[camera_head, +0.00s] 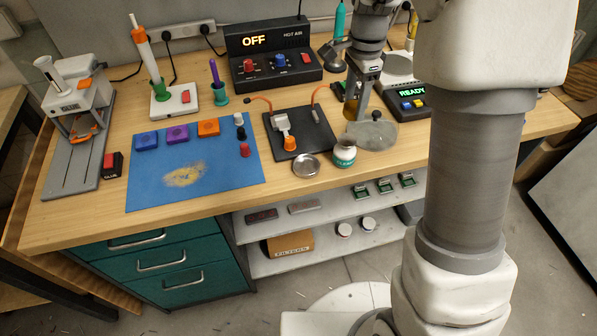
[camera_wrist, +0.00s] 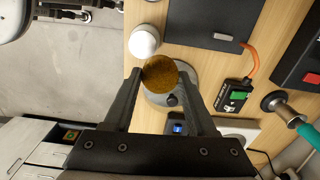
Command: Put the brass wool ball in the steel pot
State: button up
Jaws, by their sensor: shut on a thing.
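The brass wool ball (camera_wrist: 160,76) is golden brown and sits between the fingertips of my gripper (camera_wrist: 160,70) in the wrist view. In the head view my gripper (camera_head: 357,98) hangs above the back right of the bench, shut on the ball (camera_head: 351,110). Below and behind the ball is a grey round piece (camera_head: 372,136) with a dark knob; it also shows in the wrist view (camera_wrist: 154,98), partly hidden. I cannot tell whether this is the steel pot. A shallow round steel dish (camera_head: 306,166) lies at the bench front.
A labelled white jar (camera_head: 344,156) stands near the front edge, close to the grey piece. A dark mat (camera_head: 310,144) holds an orange-based part. The hot air station (camera_head: 270,58) and a READY unit (camera_head: 409,103) stand behind. A blue mat (camera_head: 150,185) lies left.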

jog(key=s+a+f, duration=0.2)
jog(key=a, duration=0.1)
jog(key=s+a+f, duration=0.2)
jog(key=a+f, duration=0.1)
jog(key=a, duration=0.1)
jog(key=s+a+f, duration=0.2)
jog(key=a, duration=0.1)
jog(key=shift+a+f, duration=0.15)
jog(key=shift+f+b, duration=0.3)
jog(key=shift+f, duration=1.6)
jog(key=shift+f, duration=0.2)
jog(key=o, duration=1.2)
jog(key=shift+r, duration=0.1)
jog(key=shift+r, duration=0.1)
